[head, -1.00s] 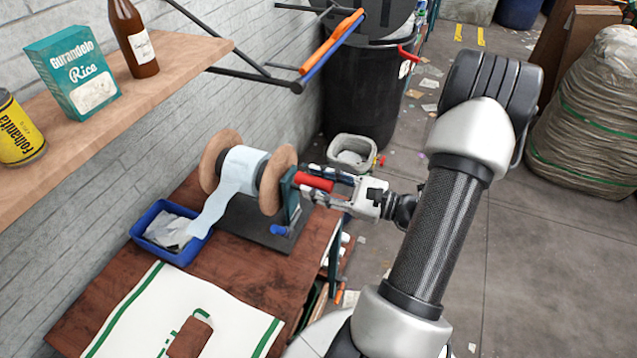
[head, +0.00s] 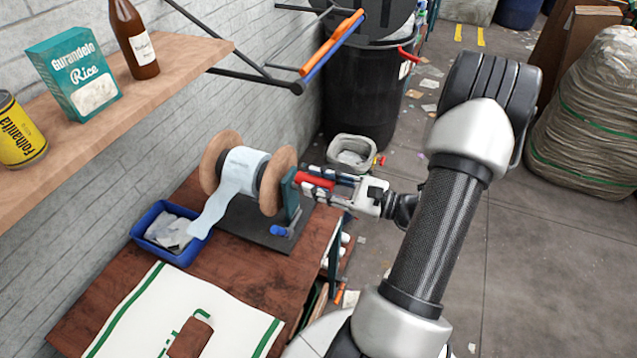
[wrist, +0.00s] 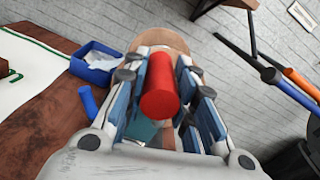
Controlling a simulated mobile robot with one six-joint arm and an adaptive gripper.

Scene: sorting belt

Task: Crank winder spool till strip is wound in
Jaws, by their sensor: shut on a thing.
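The winder spool (head: 222,150) has two round wooden flanges and stands on a dark base plate on the brown table. A pale strip (head: 228,190) is wrapped on its core, and its loose end hangs down to the blue tray (head: 150,249), which holds crumpled pale pieces. The red crank handle (head: 314,181) sticks out on the spool's right side from a teal arm. My gripper (head: 325,182) is shut on the red handle. In the wrist view the handle (wrist: 160,88) lies between the two blue-padded fingers. A blue knob (head: 281,231) is low on the stand.
A wooden shelf (head: 165,60) with a rice box (head: 78,75), a bottle (head: 134,42) and a yellow can (head: 18,140) juts out at upper left. A black bin (head: 362,105) and a small grey bucket (head: 351,152) stand behind my gripper. A white-green cloth (head: 150,310) covers the near table.

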